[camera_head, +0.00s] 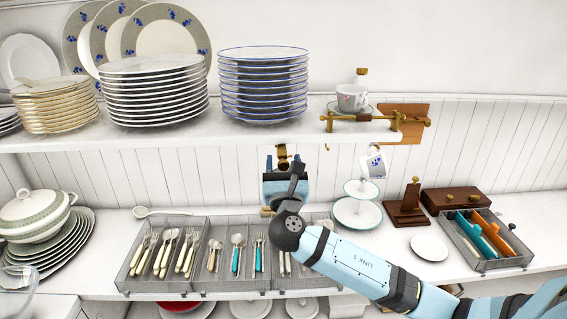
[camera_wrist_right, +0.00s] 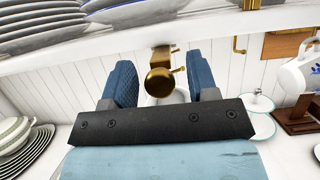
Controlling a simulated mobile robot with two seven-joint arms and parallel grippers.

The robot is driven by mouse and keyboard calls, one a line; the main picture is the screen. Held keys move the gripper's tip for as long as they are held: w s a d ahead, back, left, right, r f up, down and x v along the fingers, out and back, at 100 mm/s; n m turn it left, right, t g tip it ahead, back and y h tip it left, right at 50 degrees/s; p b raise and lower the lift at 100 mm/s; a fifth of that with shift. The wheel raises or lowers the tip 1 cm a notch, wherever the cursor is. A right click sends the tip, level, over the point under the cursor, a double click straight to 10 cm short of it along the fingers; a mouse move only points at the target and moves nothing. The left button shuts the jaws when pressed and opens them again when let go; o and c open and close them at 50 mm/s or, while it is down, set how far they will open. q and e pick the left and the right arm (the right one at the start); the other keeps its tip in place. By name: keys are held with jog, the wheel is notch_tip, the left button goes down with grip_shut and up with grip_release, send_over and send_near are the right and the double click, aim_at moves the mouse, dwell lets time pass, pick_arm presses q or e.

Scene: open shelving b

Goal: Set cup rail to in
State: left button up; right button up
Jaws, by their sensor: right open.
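A brass rod with a round knob end, likely the cup rail (camera_head: 283,152), sticks out below the front of the upper shelf. In the right wrist view its knob (camera_wrist_right: 160,82) is large and sits between my fingers, with a small peg beside it. My right gripper (camera_head: 282,165) is open under the shelf, one blue finger on each side of the knob, with gaps visible in the wrist view. The gripper body hides part of the rod in the head view. A white cup with blue pattern (camera_head: 376,163) hangs below the shelf to the right. My left gripper is not in view.
The upper shelf (camera_head: 255,133) carries plate stacks and a brass gallery (camera_head: 362,120) with a cup behind it. Below my gripper stands a wire cutlery tray (camera_head: 205,284). A tiered stand (camera_head: 357,212) and wooden stand (camera_head: 407,208) are to the right.

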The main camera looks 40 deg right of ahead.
aim_at(283, 157)
grip_shut()
jog(key=shift+w+d, duration=0.5)
jog(key=shift+w, duration=0.4)
jog(key=shift+w+d, duration=0.5)
jog(key=shift+w, duration=0.35)
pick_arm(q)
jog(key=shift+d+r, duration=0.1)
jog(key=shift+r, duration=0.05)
pick_arm(e)
jog(key=shift+s, duration=0.1)
grip_release()
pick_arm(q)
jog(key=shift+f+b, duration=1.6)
pick_arm(e)
jog(key=v, duration=1.4)
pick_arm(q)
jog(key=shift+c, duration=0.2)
